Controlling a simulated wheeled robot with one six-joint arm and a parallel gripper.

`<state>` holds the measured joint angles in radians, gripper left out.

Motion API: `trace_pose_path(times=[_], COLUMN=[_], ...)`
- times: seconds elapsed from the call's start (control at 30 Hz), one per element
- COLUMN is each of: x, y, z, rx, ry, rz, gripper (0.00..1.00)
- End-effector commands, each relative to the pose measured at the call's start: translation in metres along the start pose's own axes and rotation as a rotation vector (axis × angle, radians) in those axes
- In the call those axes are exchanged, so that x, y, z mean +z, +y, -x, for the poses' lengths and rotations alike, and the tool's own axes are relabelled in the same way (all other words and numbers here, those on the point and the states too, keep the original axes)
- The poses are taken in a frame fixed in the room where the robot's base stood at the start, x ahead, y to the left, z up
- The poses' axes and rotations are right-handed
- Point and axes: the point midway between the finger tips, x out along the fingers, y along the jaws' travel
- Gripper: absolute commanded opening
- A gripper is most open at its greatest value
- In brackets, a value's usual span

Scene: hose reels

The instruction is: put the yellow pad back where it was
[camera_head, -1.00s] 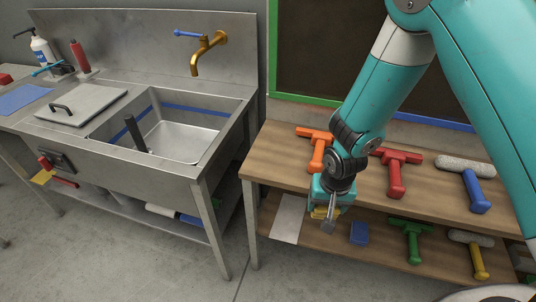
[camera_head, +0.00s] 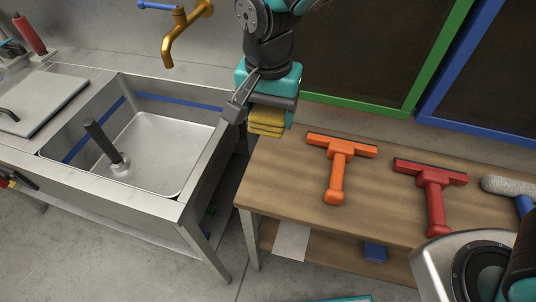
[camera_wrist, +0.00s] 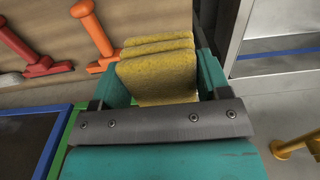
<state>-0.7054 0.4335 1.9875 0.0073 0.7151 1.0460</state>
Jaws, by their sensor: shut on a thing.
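My gripper (camera_head: 264,104) is shut on the yellow pad (camera_head: 266,122), which has a ridged or layered look. In the wrist view the yellow pad (camera_wrist: 157,72) sits between the two teal fingers. In the head view the gripper and pad appear over the back left corner of the wooden bench (camera_head: 262,187), beside the sink's right edge. The gap between pad and bench top is hard to judge. On the lower shelf, a white sheet (camera_head: 291,241) and a blue pad (camera_head: 375,251) show, partly covered by the bench top.
An orange squeegee (camera_head: 338,170) and a red squeegee (camera_head: 434,195) lie on the bench top, with a grey-headed tool (camera_head: 505,187) further right. The steel sink (camera_head: 172,150) stands left, with a brass tap (camera_head: 182,35) above. The bench top's left end is bare.

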Motion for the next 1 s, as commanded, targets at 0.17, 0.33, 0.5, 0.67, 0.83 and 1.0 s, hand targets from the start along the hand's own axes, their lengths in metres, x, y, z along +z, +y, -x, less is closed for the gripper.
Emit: trace_pose_path(times=[0.17, 0.33, 0.5, 0.67, 0.83, 1.0], x=[0.003, 0.003, 0.003, 0.003, 0.004, 0.004], y=[0.0, 0.002, 0.002, 0.001, 0.0, 0.0], z=[-0.018, -0.066, -0.113, -0.145, -0.16, -0.185], rx=[0.008, 0.011, 0.009, 0.005, 0.004, 0.005], ry=[-0.005, -0.007, -0.006, -0.003, -0.002, -0.003], rz=[-0.004, -0.007, -0.006, -0.005, -0.003, -0.003], gripper=[0.47, 0.47, 0.47, 0.47, 0.47, 0.47])
